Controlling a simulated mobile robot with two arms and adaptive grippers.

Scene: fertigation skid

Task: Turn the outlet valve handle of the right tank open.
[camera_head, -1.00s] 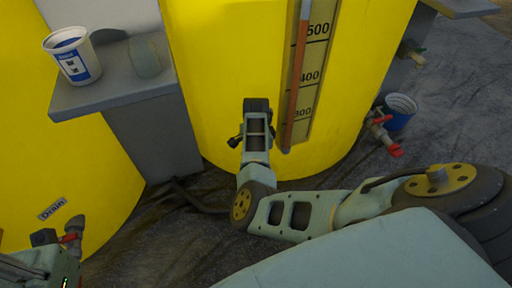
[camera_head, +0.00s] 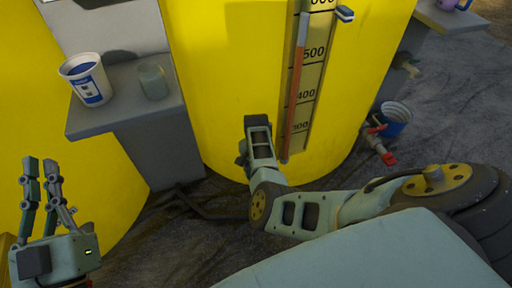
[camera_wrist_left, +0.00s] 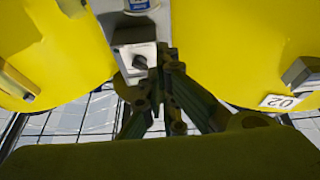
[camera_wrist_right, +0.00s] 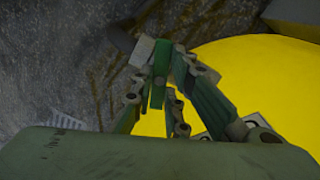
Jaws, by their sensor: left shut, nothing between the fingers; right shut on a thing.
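The right tank (camera_head: 225,75) is the yellow one in the middle of the head view, with a level scale on its front. My right arm reaches to its lower front, and the fingers are hidden there behind my wrist. In the right wrist view my right gripper (camera_wrist_right: 160,70) is shut on a bright green piece (camera_wrist_right: 158,92), seemingly the outlet valve handle; the valve body is mostly hidden. My left gripper (camera_head: 41,168) is raised, shut and empty, in front of the left yellow tank (camera_head: 95,200). It also shows in the left wrist view (camera_wrist_left: 165,55).
A grey shelf (camera_head: 125,118) between the tanks holds a white-blue cup (camera_head: 88,82) and a translucent cup (camera_head: 153,80). A red-handled valve (camera_head: 380,145) and a blue bucket (camera_head: 397,117) are right of the right tank. A dark hose lies on the floor below the shelf.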

